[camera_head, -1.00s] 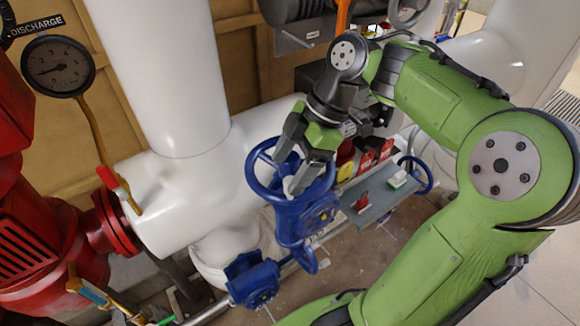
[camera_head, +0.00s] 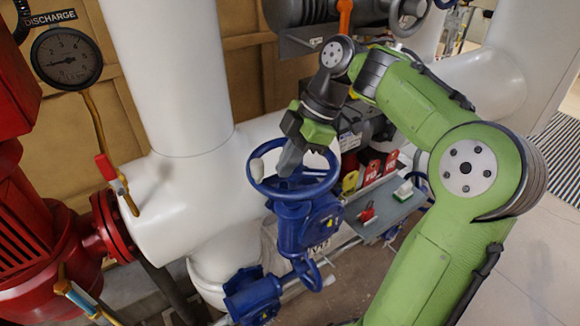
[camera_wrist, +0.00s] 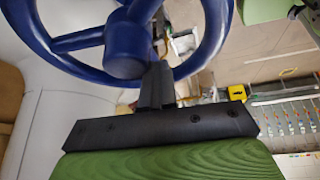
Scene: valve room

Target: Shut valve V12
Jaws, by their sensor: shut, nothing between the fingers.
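A blue handwheel valve (camera_head: 308,225) stands in front of the thick white pipe. My gripper (camera_head: 289,163) is shut and empty, fingers pointing down over the wheel, to the right of the knob. In the wrist view the shut fingers (camera_wrist: 157,85) overlap the wheel's rim beside the hub (camera_wrist: 125,50); contact cannot be told.
A discharge gauge (camera_head: 67,57) and red machinery (camera_head: 40,240) stand at the left. A grey shelf (camera_head: 385,205) with red and yellow tags is right of the valve. Another blue valve body (camera_head: 252,298) sits below. Open floor (camera_head: 545,250) shows at the right.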

